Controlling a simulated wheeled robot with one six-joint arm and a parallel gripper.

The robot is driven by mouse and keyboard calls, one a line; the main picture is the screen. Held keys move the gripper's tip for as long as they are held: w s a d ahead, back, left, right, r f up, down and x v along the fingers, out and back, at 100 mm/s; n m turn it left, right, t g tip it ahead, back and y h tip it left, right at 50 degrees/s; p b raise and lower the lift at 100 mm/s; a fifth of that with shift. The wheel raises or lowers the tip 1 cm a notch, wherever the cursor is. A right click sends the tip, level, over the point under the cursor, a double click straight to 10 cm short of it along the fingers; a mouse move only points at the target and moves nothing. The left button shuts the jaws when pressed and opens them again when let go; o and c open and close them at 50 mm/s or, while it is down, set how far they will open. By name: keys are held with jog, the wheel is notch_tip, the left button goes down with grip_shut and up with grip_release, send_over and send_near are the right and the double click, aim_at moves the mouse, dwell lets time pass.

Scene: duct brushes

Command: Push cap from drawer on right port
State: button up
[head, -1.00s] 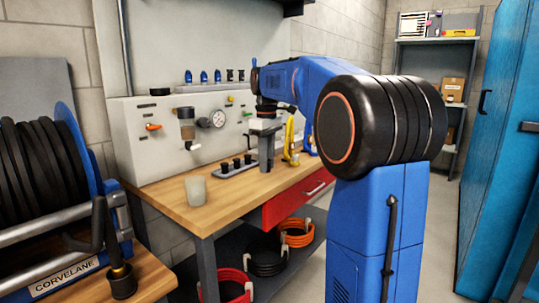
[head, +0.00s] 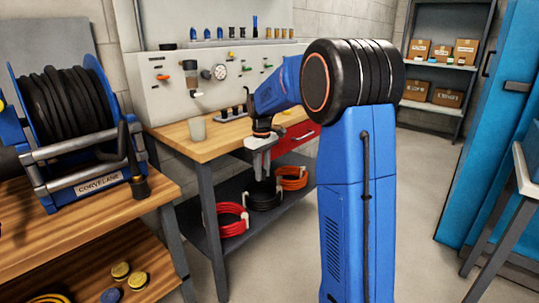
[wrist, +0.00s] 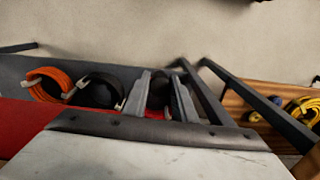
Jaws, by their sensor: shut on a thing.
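My gripper (head: 262,166) hangs fingers down in front of the workbench, left of my arm. In the wrist view its two grey fingers (wrist: 160,98) stand a little apart, with a small dark thing, apparently the cap (wrist: 158,88), between them. Its shape is mostly hidden by the fingers. The red drawer (head: 297,137) is under the bench top, behind and right of my gripper, partly hidden by my arm; I cannot tell how far it is open. The grey wall panel (head: 171,97) carries several fittings; I cannot tell which is the right port.
A cup (head: 197,128) and a rack of dark pieces (head: 232,115) stand on the workbench (head: 180,137). Coiled hoses (head: 232,219) lie on its lower shelf. A hose reel (head: 70,110) stands on the left bench, with yellow and blue caps below. Floor between the benches is clear.

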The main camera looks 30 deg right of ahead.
jog(key=a+f+m, duration=0.1)
jog(key=a+f, duration=0.2)
jog(key=f, duration=1.1)
jog(key=a+f+m, duration=0.1)
jog(key=a+f, duration=0.3)
jog(key=f, duration=1)
jog(key=a+f+m, duration=0.1)
jog(key=a+f, duration=0.3)
jog(key=f, duration=1)
jog(key=shift+w+a+f+m, duration=0.15)
jog(key=shift+w+f+m, duration=0.05)
jog(key=shift+f+m, duration=0.1)
